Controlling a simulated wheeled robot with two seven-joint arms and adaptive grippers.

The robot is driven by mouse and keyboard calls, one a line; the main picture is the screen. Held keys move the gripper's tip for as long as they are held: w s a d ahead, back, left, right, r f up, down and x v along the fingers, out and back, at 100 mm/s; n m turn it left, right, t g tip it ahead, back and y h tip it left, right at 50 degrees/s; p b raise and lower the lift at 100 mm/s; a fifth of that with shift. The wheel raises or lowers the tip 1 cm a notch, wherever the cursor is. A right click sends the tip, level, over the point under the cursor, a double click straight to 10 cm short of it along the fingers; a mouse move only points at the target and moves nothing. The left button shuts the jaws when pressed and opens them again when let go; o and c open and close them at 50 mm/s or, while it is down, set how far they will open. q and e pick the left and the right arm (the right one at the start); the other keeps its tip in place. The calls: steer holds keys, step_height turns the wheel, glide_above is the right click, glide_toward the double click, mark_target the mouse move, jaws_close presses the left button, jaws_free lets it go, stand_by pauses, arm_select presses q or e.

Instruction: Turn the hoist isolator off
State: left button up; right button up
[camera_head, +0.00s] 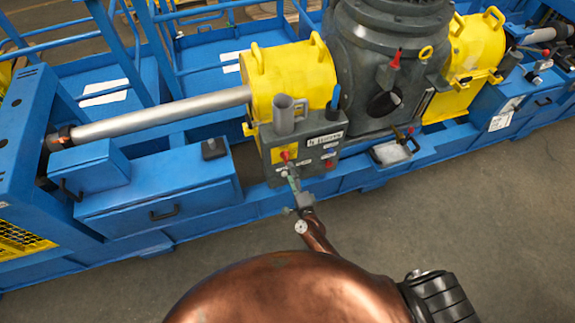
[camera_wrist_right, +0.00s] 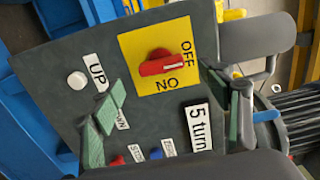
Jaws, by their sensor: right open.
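The hoist isolator (camera_wrist_right: 165,63) is a red rotary handle on a yellow plate marked OFF and ON. Its bar lies roughly left to right in the wrist view, its right end close to the OFF lettering. I cannot tell its setting for sure. In the head view the isolator (camera_head: 288,155) is small, on the front of the grey control box (camera_head: 322,164). My right gripper (camera_wrist_right: 166,100) is open and empty, its green-padded fingers spread in front of the panel, either side of the isolator and apart from it. It also shows in the head view (camera_head: 294,182). My left gripper is out of view.
A white button (camera_wrist_right: 77,80) labelled UP, a red button (camera_wrist_right: 117,160) and a blue button (camera_wrist_right: 156,153) share the panel. One finger partly covers the DOWN label. A grey cup (camera_head: 284,114) stands on the box.

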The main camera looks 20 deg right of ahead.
steer(key=s, duration=0.5)
steer(key=shift+s, duration=0.35)
steer(key=shift+d, duration=0.1)
